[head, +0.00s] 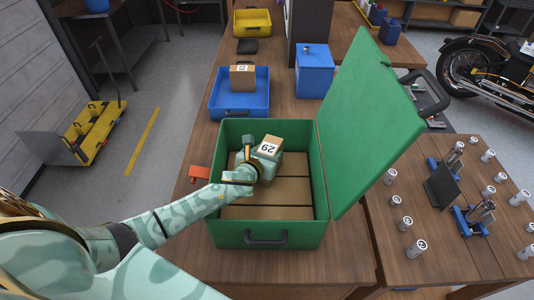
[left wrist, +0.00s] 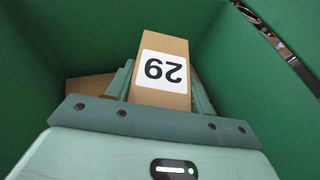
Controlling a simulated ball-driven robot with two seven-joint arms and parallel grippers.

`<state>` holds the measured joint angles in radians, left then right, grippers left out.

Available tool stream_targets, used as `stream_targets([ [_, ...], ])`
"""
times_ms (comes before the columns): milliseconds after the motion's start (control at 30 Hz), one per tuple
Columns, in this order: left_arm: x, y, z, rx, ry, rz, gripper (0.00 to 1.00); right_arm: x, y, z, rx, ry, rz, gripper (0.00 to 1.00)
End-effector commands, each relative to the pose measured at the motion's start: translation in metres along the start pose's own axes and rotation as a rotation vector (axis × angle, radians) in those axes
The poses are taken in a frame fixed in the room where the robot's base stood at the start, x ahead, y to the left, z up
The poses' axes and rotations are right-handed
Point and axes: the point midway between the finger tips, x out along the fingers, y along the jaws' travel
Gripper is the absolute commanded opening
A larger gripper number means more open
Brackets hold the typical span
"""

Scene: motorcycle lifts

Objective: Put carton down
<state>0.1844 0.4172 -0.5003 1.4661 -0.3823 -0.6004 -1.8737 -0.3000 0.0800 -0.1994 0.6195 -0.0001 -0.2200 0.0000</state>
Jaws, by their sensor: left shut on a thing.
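A small brown carton (head: 268,147) with a white label reading 29 is between the fingers of my left gripper (head: 257,150), which is shut on it. The carton also shows in the left wrist view (left wrist: 160,72), between the two fingers. It is inside the opening of a green case (head: 222,232) with its lid (head: 365,120) raised to the right. Brown cartons (head: 265,190) cover much of the case floor. I cannot tell whether the held carton touches those below it. My right gripper is not in view.
A blue tray (head: 240,111) behind the case holds another small carton (head: 242,76). A blue box (head: 314,72) stands to its right. An orange block (head: 199,173) sits left of the case. Several labelled cylinders stand on the right table (head: 420,262).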

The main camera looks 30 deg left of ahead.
Motion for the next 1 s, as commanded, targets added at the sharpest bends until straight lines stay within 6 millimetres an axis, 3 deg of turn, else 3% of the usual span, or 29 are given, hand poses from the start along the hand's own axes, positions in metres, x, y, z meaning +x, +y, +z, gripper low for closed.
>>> stream_targets([
  [33, 0.001, 0.000, -0.002, 0.000, 0.001, 0.000, 0.55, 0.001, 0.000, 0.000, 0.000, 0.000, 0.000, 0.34],
  [100, 0.001, 0.000, -0.001, 0.000, 0.000, 0.000, 0.74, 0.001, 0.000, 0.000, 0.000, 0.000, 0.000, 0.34],
  [467, -0.004, 0.000, 0.002, 0.001, 0.000, 0.000, 0.74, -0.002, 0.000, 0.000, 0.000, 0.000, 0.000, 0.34],
  [1000, -0.110, 0.000, 0.002, 0.002, 0.001, 0.000, 0.74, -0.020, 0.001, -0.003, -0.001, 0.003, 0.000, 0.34],
])
